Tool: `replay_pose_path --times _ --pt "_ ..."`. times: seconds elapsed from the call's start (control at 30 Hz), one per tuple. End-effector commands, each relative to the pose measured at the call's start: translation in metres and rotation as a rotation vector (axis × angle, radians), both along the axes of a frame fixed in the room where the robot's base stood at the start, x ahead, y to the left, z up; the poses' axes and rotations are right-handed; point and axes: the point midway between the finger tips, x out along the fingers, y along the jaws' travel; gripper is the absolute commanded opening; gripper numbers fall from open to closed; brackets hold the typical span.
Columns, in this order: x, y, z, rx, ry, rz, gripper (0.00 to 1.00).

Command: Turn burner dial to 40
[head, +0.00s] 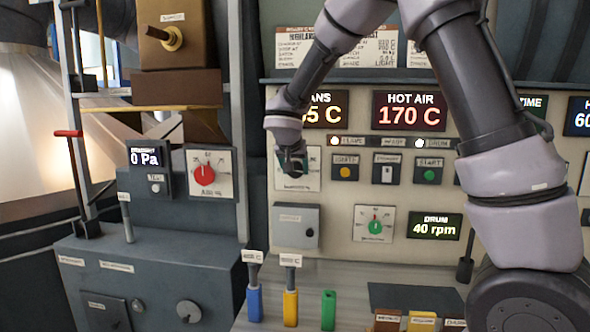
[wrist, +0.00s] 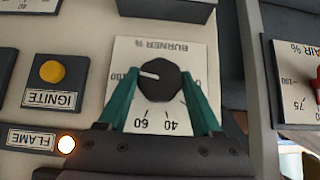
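The burner dial (wrist: 160,82) is a black round knob on a white scale plate (wrist: 155,128) marked BURNER %, upside down in the wrist view. Its white pointer is turned toward the 100 mark, which a finger partly covers. The 40 and 60 marks show below the knob. My gripper (wrist: 160,78) has its two green fingers on either side of the knob, apart, with their tips close to its sides. I cannot tell whether either tip touches it. In the head view my gripper (head: 292,166) hides the dial on its white plate (head: 312,178).
An air dial (head: 204,173) with a red knob is on the left cabinet. The ignite button (wrist: 52,71) and lit flame lamp (wrist: 67,144) are close by. A grey box (head: 297,227) protrudes below the burner plate. A green drum dial (head: 375,226) is lower right.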

Motion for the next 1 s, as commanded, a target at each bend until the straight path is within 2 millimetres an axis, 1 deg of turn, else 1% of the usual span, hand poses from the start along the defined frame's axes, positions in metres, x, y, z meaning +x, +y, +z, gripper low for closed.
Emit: replay_pose_path --times 0.17,0.37,0.57,1.0 --pt "-0.0002 0.0003 -0.0003 -0.017 0.003 0.0 0.11" --pt "-0.0002 0.0024 -0.0006 -0.093 0.018 0.001 0.11" --pt "0.0001 0.004 -0.0011 -0.239 0.047 0.001 0.11" --pt "0.0004 0.0078 -0.0032 -0.65 0.127 0.002 0.11"
